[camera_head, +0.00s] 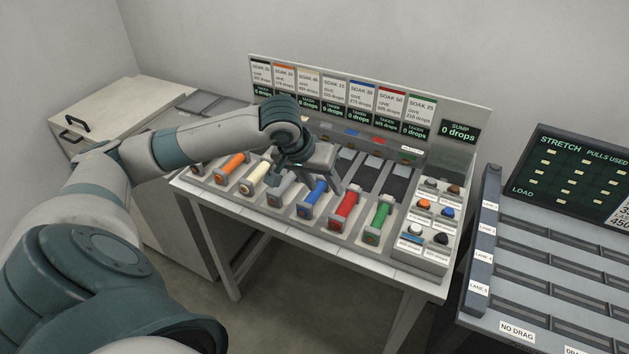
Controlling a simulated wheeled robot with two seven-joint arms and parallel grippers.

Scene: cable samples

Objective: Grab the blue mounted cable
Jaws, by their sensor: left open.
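The blue mounted cable (313,198) is a short blue cylinder lying in a pale holder on the sloped bench rack, between a grey one (281,191) and a red one (344,210). My left gripper (307,172) is open just above and behind the blue cable's upper end. It hides part of the rack behind, and I cannot tell whether a finger touches the cable. My right gripper is out of view.
Orange (232,164), cream (255,179) and green (379,220) cables sit in the same row. A button panel (423,238) is at the row's right end. A label board (345,98) stands behind. A separate lane table (550,280) is at the right.

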